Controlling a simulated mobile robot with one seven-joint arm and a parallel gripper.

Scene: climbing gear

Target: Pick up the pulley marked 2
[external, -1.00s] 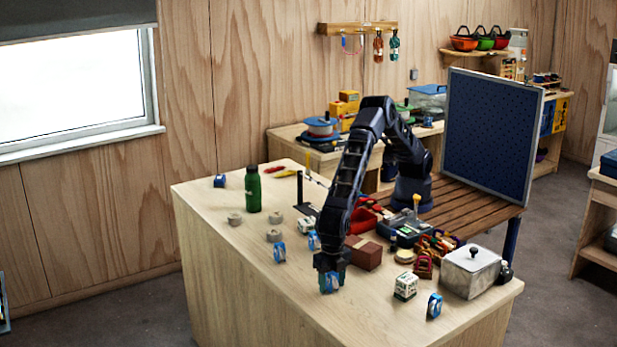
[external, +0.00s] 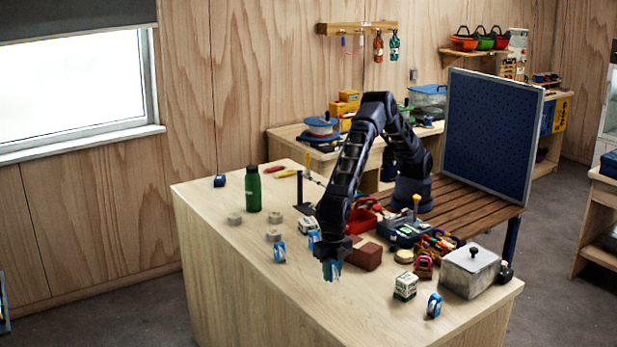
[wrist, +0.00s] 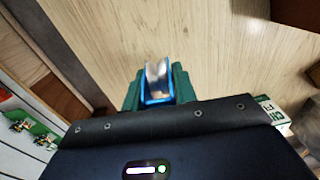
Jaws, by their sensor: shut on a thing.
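My gripper (external: 332,268) is shut on a blue pulley (wrist: 157,83) with a silvery wheel, held between its green fingers in the wrist view. In the external view the gripper and pulley are above the front part of the wooden table (external: 225,275). No number can be read on the held pulley. Other blue pulleys stand on the table: one at the left (external: 279,252), one near the right front (external: 434,305), and one partly hidden behind my arm (external: 313,240). Their marks are too small to read.
A brown block (external: 367,257) is right beside my gripper. A white-and-green box (external: 405,287) and a grey lidded container (external: 470,271) stand to the right. A green bottle (external: 253,188) and several grey tape-like rolls (external: 273,235) are at the left. The table's front left is clear.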

